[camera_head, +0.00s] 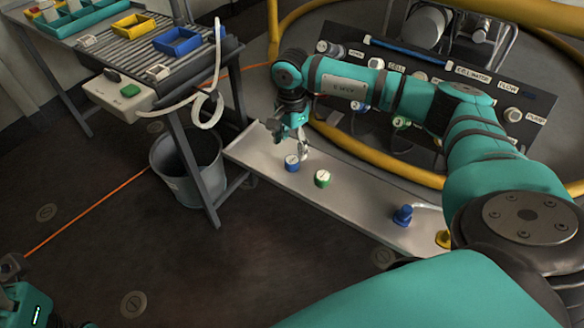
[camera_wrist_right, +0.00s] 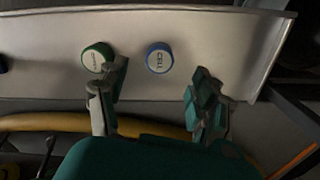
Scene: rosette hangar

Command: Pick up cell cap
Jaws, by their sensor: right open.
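The cell cap (camera_head: 292,163) is a small blue cap with a white top, upright on the grey bench at its far left part. In the right wrist view the blue cap (camera_wrist_right: 158,58) reads "CELL". My right gripper (camera_head: 290,141) is open and empty, close to the cap on its far side. In the wrist view its fingers (camera_wrist_right: 150,88) are spread wide, with the cap ahead between their lines and apart from both. Part of my left arm shows at the lower left; its gripper jaws cannot be made out.
A green cap (camera_head: 322,178) stands close to the blue one; in the wrist view it (camera_wrist_right: 97,57) is near the left finger. A blue fitting (camera_head: 403,215) and a yellow one (camera_head: 444,239) sit farther right on the bench (camera_head: 365,212). A yellow rail (camera_head: 370,160) runs behind.

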